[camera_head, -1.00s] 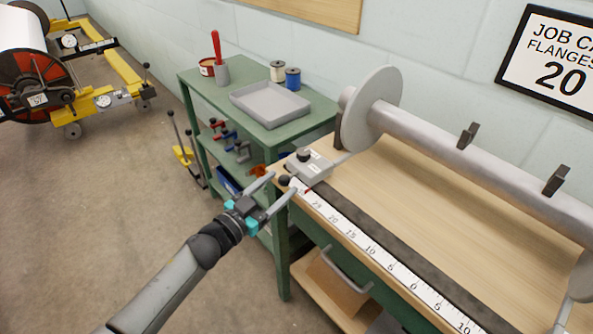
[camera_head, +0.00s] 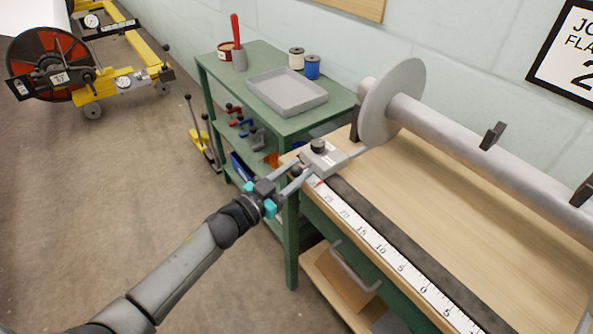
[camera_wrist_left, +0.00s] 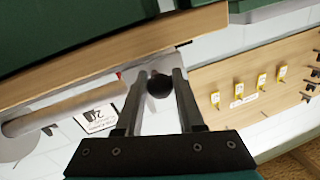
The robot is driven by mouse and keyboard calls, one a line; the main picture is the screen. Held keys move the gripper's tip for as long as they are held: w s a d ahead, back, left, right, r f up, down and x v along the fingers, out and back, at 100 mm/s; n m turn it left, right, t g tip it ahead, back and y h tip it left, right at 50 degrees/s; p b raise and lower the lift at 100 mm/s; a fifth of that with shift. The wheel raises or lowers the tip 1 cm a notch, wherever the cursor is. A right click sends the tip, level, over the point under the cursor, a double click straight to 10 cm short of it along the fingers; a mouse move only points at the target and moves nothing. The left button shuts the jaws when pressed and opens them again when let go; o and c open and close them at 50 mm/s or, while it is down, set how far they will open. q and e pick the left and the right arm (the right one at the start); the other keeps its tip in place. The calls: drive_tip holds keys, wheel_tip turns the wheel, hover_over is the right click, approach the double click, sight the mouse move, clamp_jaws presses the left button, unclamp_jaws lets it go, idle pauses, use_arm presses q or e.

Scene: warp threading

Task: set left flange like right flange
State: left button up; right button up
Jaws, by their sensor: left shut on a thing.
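The left flange (camera_head: 392,103), a pale grey disc, stands upright on the grey roller bar (camera_head: 470,140) at its left end. A grey slider block (camera_head: 323,157) with a black top knob sits at the left end of the white scale (camera_head: 379,247), and a thin arm runs from it to the flange. My left gripper (camera_head: 298,173) is shut at the block's front, on the round black knob (camera_wrist_left: 159,86) that shows between the fingers in the left wrist view. The right flange and my right gripper are out of the head view.
A green side table (camera_head: 241,56) holds a grey tray (camera_head: 287,93), spools and a cup. The wooden bench top (camera_head: 440,220) is clear right of the scale. A job card (camera_head: 570,60) hangs on the wall, partly cut off. Yellow-framed equipment (camera_head: 120,80) stands at the far left.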

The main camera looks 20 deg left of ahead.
use_arm(q)
clamp_jaws()
drive_tip(key=shift+d, duration=0.1)
idle(0.8)
